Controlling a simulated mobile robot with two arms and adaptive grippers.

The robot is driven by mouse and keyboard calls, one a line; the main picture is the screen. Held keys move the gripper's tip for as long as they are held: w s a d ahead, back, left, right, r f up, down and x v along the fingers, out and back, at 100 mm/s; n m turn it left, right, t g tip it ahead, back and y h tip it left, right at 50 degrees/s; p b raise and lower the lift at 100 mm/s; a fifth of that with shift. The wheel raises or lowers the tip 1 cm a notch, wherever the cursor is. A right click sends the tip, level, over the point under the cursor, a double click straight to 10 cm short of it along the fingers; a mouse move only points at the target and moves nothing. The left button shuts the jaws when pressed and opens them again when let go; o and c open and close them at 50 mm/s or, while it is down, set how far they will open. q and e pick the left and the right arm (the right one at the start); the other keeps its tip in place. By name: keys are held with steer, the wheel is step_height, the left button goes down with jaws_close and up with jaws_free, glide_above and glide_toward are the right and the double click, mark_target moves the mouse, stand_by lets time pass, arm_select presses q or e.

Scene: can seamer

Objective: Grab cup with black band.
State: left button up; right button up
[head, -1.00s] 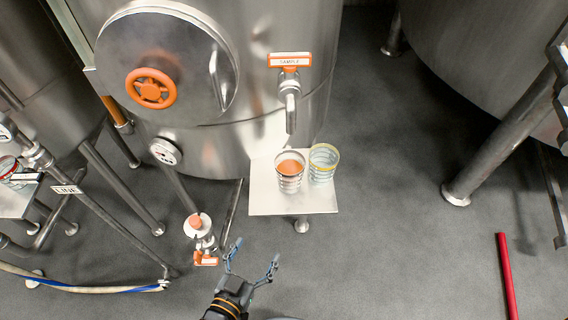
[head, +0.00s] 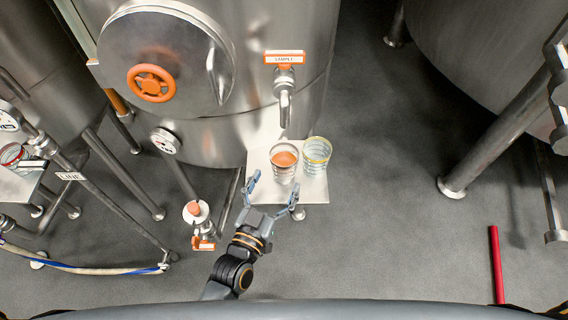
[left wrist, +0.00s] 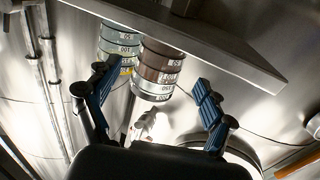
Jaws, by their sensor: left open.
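The cup with the dark band at its rim (head: 284,168) holds orange-brown liquid and stands upright on the small steel shelf (head: 314,191) under the sample tap. It also shows, upside down, in the left wrist view (left wrist: 158,68). A clear cup with a yellow rim (head: 317,157) stands close on its right; it appears left of the dark-banded cup in the left wrist view (left wrist: 118,44). My left gripper (head: 274,186) is open and empty at the shelf's front edge, its fingers spread toward the dark-banded cup and apart from it. My right gripper is not in view.
The sample tap (head: 286,95) hangs above and behind the cups. A valve with an orange handle (head: 201,229) is left of my arm. A red-rimmed cup (head: 13,155) stands at far left. A red bar (head: 496,264) lies on open floor at right.

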mark_target(280, 175)
arm_select(q)
steer(key=x, duration=0.4)
steer(key=shift+w+d+f+p, duration=0.1)
steer(key=shift+w+f+p, duration=0.05)
steer(key=shift+f+p, duration=0.15)
steer(key=c, duration=1.2)
steer(key=shift+r, duration=0.1)
steer(key=shift+c, duration=1)
steer(key=shift+r, duration=0.1)
